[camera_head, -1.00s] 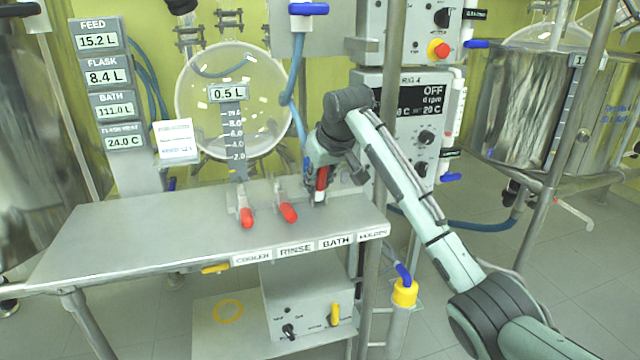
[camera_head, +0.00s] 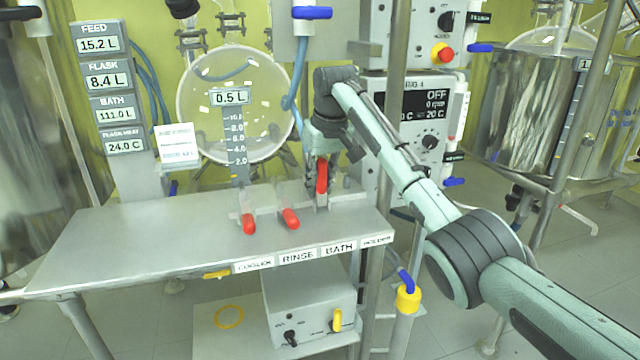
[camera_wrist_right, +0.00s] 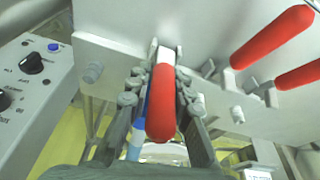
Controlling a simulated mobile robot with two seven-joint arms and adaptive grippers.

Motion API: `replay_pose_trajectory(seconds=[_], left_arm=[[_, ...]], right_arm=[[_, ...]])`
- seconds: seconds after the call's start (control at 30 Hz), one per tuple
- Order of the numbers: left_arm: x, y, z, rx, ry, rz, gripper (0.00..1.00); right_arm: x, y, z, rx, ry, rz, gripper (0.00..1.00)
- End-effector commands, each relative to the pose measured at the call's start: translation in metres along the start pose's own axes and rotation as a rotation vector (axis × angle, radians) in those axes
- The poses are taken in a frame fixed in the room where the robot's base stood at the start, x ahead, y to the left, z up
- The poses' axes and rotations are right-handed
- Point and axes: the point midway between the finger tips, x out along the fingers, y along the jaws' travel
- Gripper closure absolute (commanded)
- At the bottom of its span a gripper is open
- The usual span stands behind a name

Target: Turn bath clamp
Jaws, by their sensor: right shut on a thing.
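The bath clamp's red handle (camera_head: 322,176) stands upright at the right end of the row of clamps on the steel table, above the BATH label (camera_head: 339,247). My right gripper (camera_head: 318,182) comes down on it from above and is shut on it. In the right wrist view the red handle (camera_wrist_right: 162,100) lies between the two fingers (camera_wrist_right: 160,95), which sit on both sides of it. Two other red-handled clamps, the cooler clamp (camera_head: 249,224) and the rinse clamp (camera_head: 290,218), lean toward the front. My left gripper is not in view.
The steel table (camera_head: 130,235) is bare on its left. A steel post (camera_head: 384,200) stands close to the right of the held clamp. A control panel (camera_head: 425,120) is behind my right arm. A round glass vessel (camera_head: 205,105) hangs behind the table.

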Motion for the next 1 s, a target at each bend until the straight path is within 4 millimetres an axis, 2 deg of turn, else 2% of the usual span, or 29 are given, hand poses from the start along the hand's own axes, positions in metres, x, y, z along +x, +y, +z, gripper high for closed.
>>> replay_pose_trajectory(seconds=[0.07,0.1,0.23,0.27,0.53,0.67,1.0], left_arm=[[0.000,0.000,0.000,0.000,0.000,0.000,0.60],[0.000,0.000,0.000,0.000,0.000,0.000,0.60],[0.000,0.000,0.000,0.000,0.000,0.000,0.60],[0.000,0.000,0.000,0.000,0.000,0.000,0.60],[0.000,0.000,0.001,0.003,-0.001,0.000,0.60],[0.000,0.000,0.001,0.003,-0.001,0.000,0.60],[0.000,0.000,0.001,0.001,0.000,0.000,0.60]], right_arm=[[0.003,-0.006,0.001,-0.009,-0.005,-0.012,1.00],[0.003,-0.006,0.001,-0.009,-0.005,-0.012,0.77],[0.002,-0.005,0.001,-0.007,-0.004,-0.010,0.61],[0.002,-0.004,0.001,-0.006,-0.004,-0.009,0.60],[0.000,-0.002,0.000,-0.003,-0.001,-0.005,0.60],[-0.009,-0.002,-0.001,-0.003,0.002,-0.004,0.60],[-0.077,-0.002,-0.001,-0.003,0.002,-0.004,0.60]])
